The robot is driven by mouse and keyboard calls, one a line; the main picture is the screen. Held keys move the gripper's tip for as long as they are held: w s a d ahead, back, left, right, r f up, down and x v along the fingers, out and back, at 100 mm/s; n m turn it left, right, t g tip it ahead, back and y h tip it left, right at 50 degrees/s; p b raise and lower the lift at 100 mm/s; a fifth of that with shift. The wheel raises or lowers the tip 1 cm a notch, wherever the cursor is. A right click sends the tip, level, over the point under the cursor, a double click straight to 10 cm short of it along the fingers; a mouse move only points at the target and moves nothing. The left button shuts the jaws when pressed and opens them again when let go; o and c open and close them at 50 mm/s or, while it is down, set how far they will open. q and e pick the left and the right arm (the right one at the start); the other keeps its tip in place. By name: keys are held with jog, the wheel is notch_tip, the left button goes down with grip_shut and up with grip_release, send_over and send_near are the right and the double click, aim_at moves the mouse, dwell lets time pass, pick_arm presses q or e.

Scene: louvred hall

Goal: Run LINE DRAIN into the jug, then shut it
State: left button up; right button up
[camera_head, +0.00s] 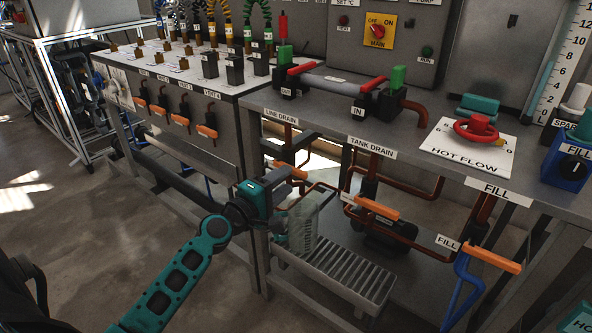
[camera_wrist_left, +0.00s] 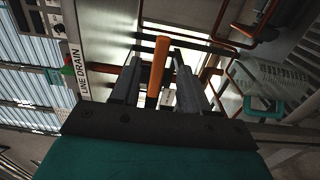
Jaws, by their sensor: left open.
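The LINE DRAIN label (camera_head: 281,117) is on the bench's front edge, above a copper pipe with an orange lever (camera_head: 282,164). In the left wrist view the orange lever (camera_wrist_left: 158,66) lies between the two dark fingers of my open left gripper (camera_wrist_left: 156,78). I cannot tell whether either finger touches it. In the head view my left gripper (camera_head: 291,178) is just below the lever. The clear jug (camera_head: 304,224) stands upright on a slatted tray (camera_head: 345,281) below. The jug and its teal handle (camera_wrist_left: 265,111) show at right in the wrist view. My right gripper is out of view.
TANK DRAIN (camera_head: 372,147) has its own orange lever (camera_head: 372,207) to the right, and FILL another (camera_head: 487,259). Copper pipes run under the bench. A cabinet (camera_head: 225,150) with several orange handles stands left of my gripper. Open floor lies in front.

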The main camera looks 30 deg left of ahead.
aim_at(294, 173)
pick_arm(q)
jog(key=shift+w+d, duration=0.2)
jog(key=shift+w, duration=2.4)
jog(key=shift+c, duration=0.2)
grip_shut()
